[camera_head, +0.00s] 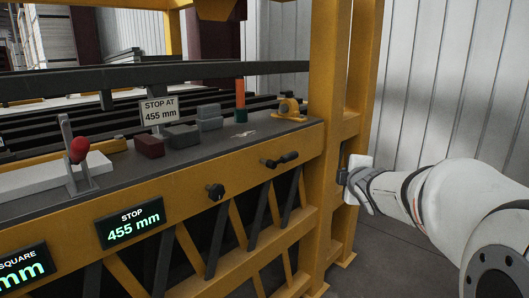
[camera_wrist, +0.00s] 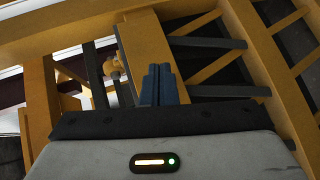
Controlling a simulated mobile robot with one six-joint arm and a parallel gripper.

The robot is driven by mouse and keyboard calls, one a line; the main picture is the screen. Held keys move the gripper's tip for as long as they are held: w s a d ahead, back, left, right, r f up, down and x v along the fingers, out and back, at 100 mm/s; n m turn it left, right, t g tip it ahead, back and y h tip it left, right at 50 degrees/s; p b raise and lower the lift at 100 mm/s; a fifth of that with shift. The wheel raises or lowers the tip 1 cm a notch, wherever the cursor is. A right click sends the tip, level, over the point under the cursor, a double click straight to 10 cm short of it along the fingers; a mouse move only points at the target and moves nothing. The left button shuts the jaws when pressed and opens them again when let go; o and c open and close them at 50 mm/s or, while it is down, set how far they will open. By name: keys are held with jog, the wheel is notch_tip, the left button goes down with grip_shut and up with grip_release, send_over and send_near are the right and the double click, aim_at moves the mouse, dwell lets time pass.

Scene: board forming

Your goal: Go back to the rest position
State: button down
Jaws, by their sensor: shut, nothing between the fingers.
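My gripper (camera_head: 343,176) is at the right of the head view, in front of the yellow post (camera_head: 327,130) of the machine frame. Its fingers point left toward the post. In the wrist view my gripper (camera_wrist: 160,72) shows two dark blue-grey fingers close together, shut and empty. Behind the fingertips there is a yellow beam (camera_wrist: 150,50). I cannot tell whether the fingertips touch the frame.
The machine's ledge holds a red-knobbed lever (camera_head: 79,150), a stop sign (camera_head: 159,111), grey blocks (camera_head: 209,117), a dark red block (camera_head: 149,146) and a yellow device (camera_head: 289,108). Open floor (camera_head: 385,250) lies right of the post.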

jog(key=s+a+r+m+g+p, duration=0.1)
jog(key=s+m+g+p, duration=0.3)
jog(key=s, duration=0.6)
jog(key=s+a+r+m+g+p, duration=0.1)
jog(key=s+a+m+g+p, duration=0.2)
jog(key=s+m+p, duration=0.4)
jog(key=s+a+m+g+p, duration=0.2)
jog(key=s+m+g+p, duration=0.3)
jog(key=s, duration=0.9)
jog(key=shift+s+a+r+y+p, duration=0.3)
jog(key=shift+s+a+r+p, duration=0.1)
jog(key=shift+p, duration=0.35)
